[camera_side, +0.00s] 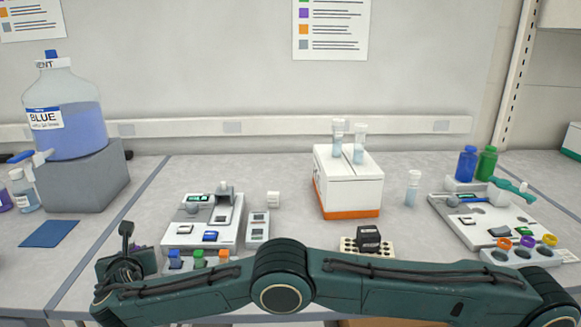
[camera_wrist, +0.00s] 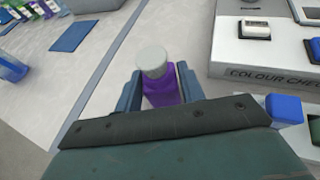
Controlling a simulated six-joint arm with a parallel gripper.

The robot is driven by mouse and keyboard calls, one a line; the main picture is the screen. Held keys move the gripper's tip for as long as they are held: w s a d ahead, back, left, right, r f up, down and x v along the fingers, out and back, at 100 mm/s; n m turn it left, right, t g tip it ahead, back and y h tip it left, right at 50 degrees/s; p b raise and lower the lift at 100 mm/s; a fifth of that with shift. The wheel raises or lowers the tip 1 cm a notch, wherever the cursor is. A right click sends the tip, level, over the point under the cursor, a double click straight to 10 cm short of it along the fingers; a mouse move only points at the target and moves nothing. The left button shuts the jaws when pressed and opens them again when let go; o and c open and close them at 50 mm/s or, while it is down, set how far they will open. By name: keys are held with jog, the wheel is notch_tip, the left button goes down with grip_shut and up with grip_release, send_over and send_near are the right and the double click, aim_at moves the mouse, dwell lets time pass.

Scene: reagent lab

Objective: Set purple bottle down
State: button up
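The purple bottle (camera_wrist: 162,94) has a pale grey-white cap and sits between the two fingers of my gripper (camera_wrist: 160,88) in the wrist view. The fingers lie against both its sides, so my gripper is shut on it. The bottle cannot be made out clearly there. Its base is hidden in the wrist view, so I cannot tell whether it touches the bench.
A blue mat (camera_side: 50,234) lies on the left bench. The colour-check station (camera_side: 204,222) and blue, green and orange blocks (camera_side: 198,261) are right of my gripper. The big BLUE bottle (camera_side: 75,125) stands on a grey block (camera_side: 82,180).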

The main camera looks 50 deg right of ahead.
jog(key=shift+o, duration=1.4)
jog(key=shift+r, duration=0.1)
jog(key=shift+r, duration=0.15)
jog(key=shift+v, duration=5.95)
